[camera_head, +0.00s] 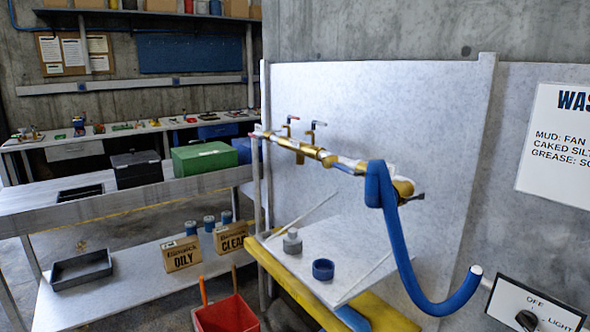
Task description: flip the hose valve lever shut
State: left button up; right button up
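A brass and white pipe assembly (325,157) runs along the grey back panel. Two small taps rise from it, one with a red handle (292,118) and one with a blue-grey handle (318,123). At its right end is a brass fitting (404,187), with a small dark piece beside it (416,196) that may be a lever; its exact position is too small to tell. A thick blue hose (407,265) loops over this end, hangs down and curves up to a pale open tip. It hides part of the fitting. Neither gripper is in view.
Below the pipe, a pale sloped board (340,262) holds a blue ring (323,269) and a grey bottle (292,242). A yellow edge (290,275) runs beneath. A switch box (537,308) sits bottom right. A red bin (226,315) stands on the floor. A metal bench (100,205) is left.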

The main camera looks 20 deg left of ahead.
aim_at(356, 173)
jog(key=u, duration=0.4)
jog(key=i+j, duration=0.1)
jog(key=j, duration=0.4)
jog(key=i+j, duration=0.15)
jog(key=j, duration=0.3)
jog(key=i+j, duration=0.1)
jog(key=j, duration=0.4)
jog(key=z, duration=1.7)
